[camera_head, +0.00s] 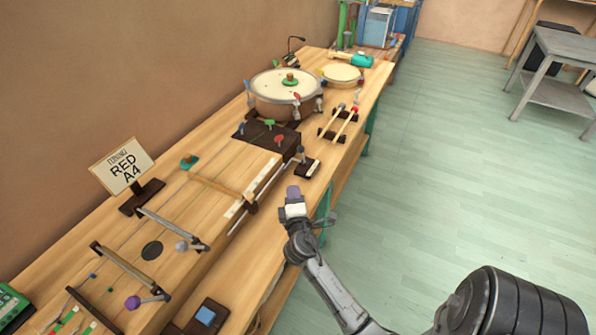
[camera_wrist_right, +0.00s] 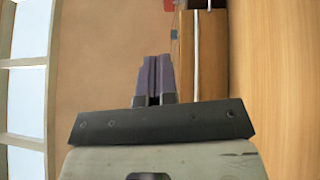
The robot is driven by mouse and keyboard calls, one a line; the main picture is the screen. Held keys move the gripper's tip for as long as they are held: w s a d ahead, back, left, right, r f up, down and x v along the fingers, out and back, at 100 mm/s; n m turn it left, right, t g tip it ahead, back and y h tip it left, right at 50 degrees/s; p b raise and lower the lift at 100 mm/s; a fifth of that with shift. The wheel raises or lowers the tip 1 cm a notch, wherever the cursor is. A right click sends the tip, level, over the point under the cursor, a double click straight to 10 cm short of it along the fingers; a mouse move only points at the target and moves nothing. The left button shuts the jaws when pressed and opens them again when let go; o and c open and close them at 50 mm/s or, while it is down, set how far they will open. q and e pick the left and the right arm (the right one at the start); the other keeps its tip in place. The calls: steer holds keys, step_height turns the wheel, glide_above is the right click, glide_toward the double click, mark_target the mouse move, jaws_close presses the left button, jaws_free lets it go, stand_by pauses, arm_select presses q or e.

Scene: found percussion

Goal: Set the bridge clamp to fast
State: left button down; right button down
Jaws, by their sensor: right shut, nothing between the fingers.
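My right gripper (camera_head: 293,191) is beside the bench's right edge, in the middle of the head view. Its purple fingers (camera_wrist_right: 153,80) are together with nothing between them. A long wooden stringed board lies on the bench, left of the gripper. Across it run a bar with a grey-knobbed lever (camera_head: 181,246) and a bar with a purple-knobbed lever (camera_head: 132,302). A dark block (camera_head: 251,206) sits on a rail just left of my gripper. I cannot tell which of these is the bridge clamp, or its setting. My gripper touches none of them. My left gripper is out of view.
A sign reading "TUNING RED A4" (camera_head: 122,166) stands on the left. A large drum (camera_head: 284,92), a smaller drum (camera_head: 342,74) and two sticks (camera_head: 346,122) are farther back. A blue-topped dark box (camera_head: 205,316) is at the near edge. Open floor (camera_head: 440,190) lies right.

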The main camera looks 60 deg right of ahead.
mark_target(303, 156)
steer(key=shift+f, duration=0.25)
steer(key=shift+w+d, duration=0.1)
steer(key=shift+d, duration=0.05)
steer(key=s+d+b+x, duration=0.1)
steer(key=s+x, duration=0.1)
steer(key=x, duration=1)
steer(key=shift+d+r, duration=0.3)
steer(key=shift+d, duration=0.3)
steer(key=shift+w, duration=0.1)
